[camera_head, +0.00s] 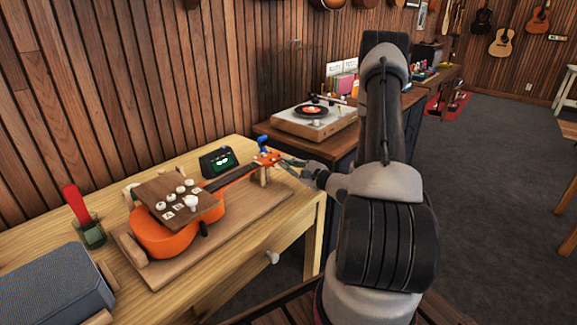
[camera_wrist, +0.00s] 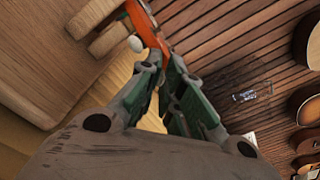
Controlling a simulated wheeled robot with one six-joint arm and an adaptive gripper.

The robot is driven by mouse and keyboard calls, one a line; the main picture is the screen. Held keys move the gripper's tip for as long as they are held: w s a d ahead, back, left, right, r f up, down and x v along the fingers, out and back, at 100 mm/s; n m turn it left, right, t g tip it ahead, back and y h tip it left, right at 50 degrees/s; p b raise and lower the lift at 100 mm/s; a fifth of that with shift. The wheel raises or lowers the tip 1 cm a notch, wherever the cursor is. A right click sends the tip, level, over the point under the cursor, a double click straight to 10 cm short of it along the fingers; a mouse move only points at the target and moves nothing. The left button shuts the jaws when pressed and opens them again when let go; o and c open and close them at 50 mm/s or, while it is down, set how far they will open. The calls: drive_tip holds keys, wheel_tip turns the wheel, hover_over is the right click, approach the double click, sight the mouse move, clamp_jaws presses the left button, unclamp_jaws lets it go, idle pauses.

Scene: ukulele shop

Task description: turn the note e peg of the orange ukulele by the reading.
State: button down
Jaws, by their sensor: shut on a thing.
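The orange ukulele (camera_head: 168,241) lies on its back on a wooden board, its neck pointing to the back right. Its orange headstock (camera_head: 266,158) also shows in the wrist view (camera_wrist: 150,32). My gripper (camera_head: 283,161) is at the right side of the headstock. In the wrist view my gripper's green-padded fingers (camera_wrist: 165,62) are close together at the headstock, shut on a peg that they mostly hide. Its note cannot be read. A white peg (camera_wrist: 135,43) stands free left of the fingers. A dark tuner (camera_head: 217,162) with a lit green display stands behind the neck; its reading is too small.
A brown panel (camera_head: 160,190) with white knobs and small cards covers part of the ukulele body. A blue item (camera_head: 263,143) is by the headstock. A glass with a red-handled tool (camera_head: 90,232) and a grey speaker (camera_head: 55,288) stand left. A turntable (camera_head: 313,122) is behind.

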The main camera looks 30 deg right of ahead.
idle(0.4)
drive_tip(key=c, duration=1.6)
unclamp_jaws()
drive_tip(key=shift+o, duration=0.2)
drive_tip(key=shift+v, duration=4)
